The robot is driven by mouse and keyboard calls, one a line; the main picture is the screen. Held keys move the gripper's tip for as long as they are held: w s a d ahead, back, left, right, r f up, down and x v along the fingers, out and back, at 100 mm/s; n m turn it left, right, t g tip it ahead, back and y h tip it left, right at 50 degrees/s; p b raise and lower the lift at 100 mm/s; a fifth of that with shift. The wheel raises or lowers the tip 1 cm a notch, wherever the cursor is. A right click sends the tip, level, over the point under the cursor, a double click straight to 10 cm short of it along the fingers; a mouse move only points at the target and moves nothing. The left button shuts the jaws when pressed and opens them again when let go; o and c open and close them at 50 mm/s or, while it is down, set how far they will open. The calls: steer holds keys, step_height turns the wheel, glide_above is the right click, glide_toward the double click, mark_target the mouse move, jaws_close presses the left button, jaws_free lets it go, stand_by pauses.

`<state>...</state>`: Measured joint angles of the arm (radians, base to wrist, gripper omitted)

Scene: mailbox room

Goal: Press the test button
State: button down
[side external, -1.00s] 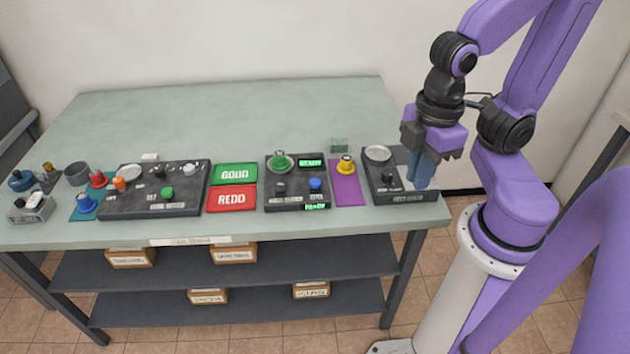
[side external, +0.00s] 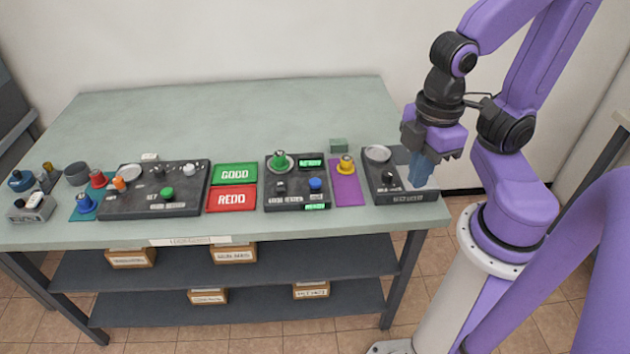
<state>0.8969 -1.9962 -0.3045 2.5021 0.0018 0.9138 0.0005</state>
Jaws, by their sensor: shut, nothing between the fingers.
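My gripper (side external: 419,182) has blue fingers, shut with nothing between them. It points down over the right part of the dark panel (side external: 380,189) at the right end of the table. I cannot tell whether the fingertips touch it. This panel has a round light disc (side external: 377,153) and a small dark knob (side external: 388,179); its label is too small to read. The middle panel (side external: 270,204) has a green knob (side external: 280,160) on a round dish, a blue button (side external: 315,184), a dark switch and two lit green displays. I cannot tell which control is the test button.
A purple mat (side external: 347,192) with a yellow knob (side external: 346,163) lies left of my gripper. Green GOOD (side external: 234,174) and red REDO (side external: 231,200) mats lie farther left, then a larger dark panel (side external: 120,205). The table's back half (side external: 230,115) is clear.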

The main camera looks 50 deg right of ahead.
stand_by(0.8)
steer(key=w+a+f+m+g+y, duration=0.3)
steer(key=a+m+g, duration=0.1)
steer(key=m, duration=0.5)
steer(key=m+t+y, duration=0.4)
steer(key=m+t, duration=0.5)
steer(key=m, duration=1)
glide_above(319, 181)
step_height(319, 181, down, 6)
steer(key=shift+f, duration=0.1)
steer(key=shift+f, duration=4.35)
